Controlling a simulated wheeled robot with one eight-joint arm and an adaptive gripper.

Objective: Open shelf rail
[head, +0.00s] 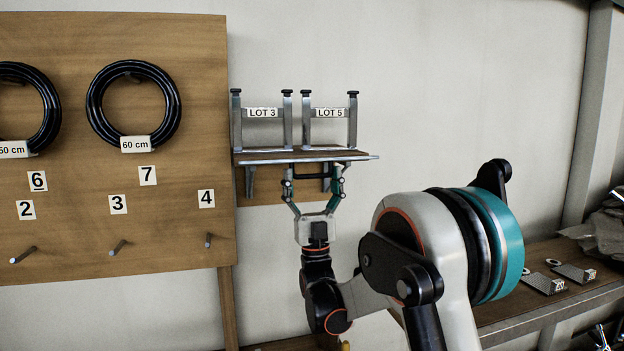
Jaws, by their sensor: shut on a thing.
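The small wall shelf (262,158) shows in the head view with grey metal rail posts and crossbars along it. The left rail section (263,123) is labelled LOT 3 and the right section (330,123) is labelled LOT 5. Both stand upright. My gripper (313,180) points up at the shelf's front edge, below the two rail sections. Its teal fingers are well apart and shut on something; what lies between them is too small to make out. The fingertips overlap the shelf's underside in the picture, so contact with the shelf is unclear.
A wooden pegboard (190,90) with black hose coils (133,105) and bare pegs stands close on the left. Metal brackets (249,180) support the shelf. A workbench (540,290) with small metal plates lies at the lower right. My arm covers the lower middle.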

